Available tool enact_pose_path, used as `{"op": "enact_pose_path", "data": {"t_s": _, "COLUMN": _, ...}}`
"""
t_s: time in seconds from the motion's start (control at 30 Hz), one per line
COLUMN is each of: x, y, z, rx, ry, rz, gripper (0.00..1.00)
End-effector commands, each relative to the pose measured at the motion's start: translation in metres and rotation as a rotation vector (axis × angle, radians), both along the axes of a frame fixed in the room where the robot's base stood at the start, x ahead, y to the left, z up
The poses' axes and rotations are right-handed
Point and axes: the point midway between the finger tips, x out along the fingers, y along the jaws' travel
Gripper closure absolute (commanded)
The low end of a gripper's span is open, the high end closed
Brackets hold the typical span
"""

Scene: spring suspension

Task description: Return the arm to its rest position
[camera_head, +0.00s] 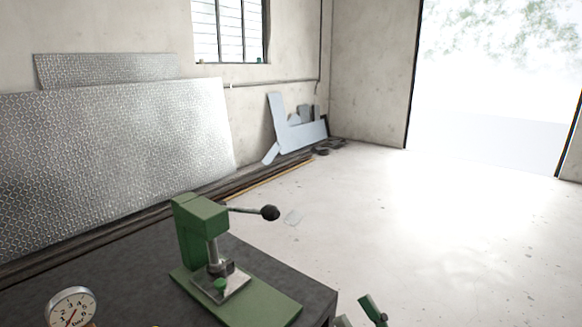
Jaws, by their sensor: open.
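My gripper is not clearly seen in the head view, and no part of my arm can be made out for sure. A green arbor press (195,230) stands upright on a dark workbench (120,270). Its lever, with a black ball knob (270,213), points to the right. A small green piece (220,285) sits on the metal plate (236,288) under the ram. I cannot tell whether it touches the ram.
A round pressure gauge (71,309) shows at the bottom left. A partly cut-off green object (373,311) is at the bottom edge, right of the bench. Metal sheets (120,135) lean on the left wall. The floor (440,240) to the right is open.

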Motion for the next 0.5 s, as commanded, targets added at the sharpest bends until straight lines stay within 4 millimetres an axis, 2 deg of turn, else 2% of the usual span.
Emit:
{"op": "enact_pose_path", "data": {"t_s": 0.27, "x": -0.007, "y": 0.0, "z": -0.037, "rx": -0.014, "ry": 0.113, "rz": -0.044, "gripper": 0.38}}
{"op": "enact_pose_path", "data": {"t_s": 0.5, "x": -0.021, "y": -0.003, "z": -0.088, "rx": -0.034, "ry": 0.262, "rz": -0.11, "gripper": 0.38}}
